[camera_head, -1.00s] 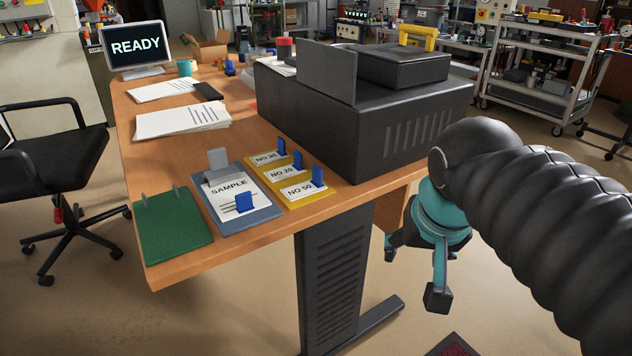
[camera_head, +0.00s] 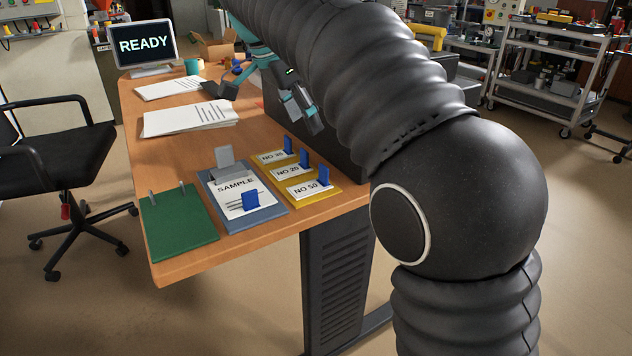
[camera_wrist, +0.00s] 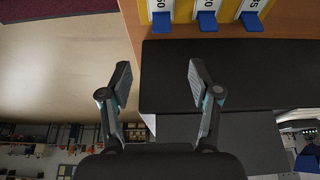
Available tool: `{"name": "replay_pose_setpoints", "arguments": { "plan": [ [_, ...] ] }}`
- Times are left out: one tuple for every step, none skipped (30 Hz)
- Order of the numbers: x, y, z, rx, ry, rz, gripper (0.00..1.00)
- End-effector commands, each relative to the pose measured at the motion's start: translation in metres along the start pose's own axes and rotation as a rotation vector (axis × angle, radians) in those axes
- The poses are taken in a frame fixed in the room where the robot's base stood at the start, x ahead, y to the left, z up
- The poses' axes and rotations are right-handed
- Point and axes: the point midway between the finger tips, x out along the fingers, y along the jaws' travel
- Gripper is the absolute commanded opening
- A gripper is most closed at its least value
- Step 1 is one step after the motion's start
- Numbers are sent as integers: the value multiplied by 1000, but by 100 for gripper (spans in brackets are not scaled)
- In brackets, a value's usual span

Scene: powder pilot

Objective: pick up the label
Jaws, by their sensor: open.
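Three white labels, NO 35 (camera_head: 271,158), NO 20 (camera_head: 286,172) and NO 50 (camera_head: 302,189), lie on a yellow board (camera_head: 333,194) at the desk's front edge. Each has an upright blue tab. A white SAMPLE sheet (camera_head: 232,190) with a blue tab (camera_head: 250,201) lies on a blue-grey board (camera_head: 275,210) to their left. My gripper (camera_head: 267,106) is open and empty, above the desk and behind the boards. In the wrist view, my gripper (camera_wrist: 160,76) points toward the blue tabs (camera_wrist: 207,21) at the top, apart from them.
A green board (camera_head: 178,222) lies at the desk's front left. Paper stacks (camera_head: 188,118) and a READY monitor (camera_head: 147,46) are further back.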

Motion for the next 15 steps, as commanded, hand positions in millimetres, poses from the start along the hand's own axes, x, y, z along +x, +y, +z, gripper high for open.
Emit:
{"name": "replay_pose_setpoints", "arguments": {
  "plan": [
    [5, -1, 1, 3, 1, 3, 62],
    [9, -1, 1, 4, 2, 3, 62],
    [16, -1, 1, 5, 2, 4, 62],
    [21, 0, 1, 5, 1, 4, 62],
    [26, 0, 1, 4, 1, 4, 62],
    [34, 0, 1, 4, 1, 4, 62],
    [40, 0, 1, 4, 1, 5, 62],
    [46, 0, 1, 4, 1, 4, 62],
    [53, 0, 1, 4, 1, 5, 62],
    [58, 0, 1, 4, 1, 3, 62],
    [62, 0, 1, 4, 1, 4, 62],
    [68, 0, 1, 4, 1, 3, 62],
    [71, -1, 1, 4, 1, 2, 62],
    [75, 0, 1, 4, 1, 3, 62],
    [78, 0, 0, 4, 1, 2, 62]
  ]
}}
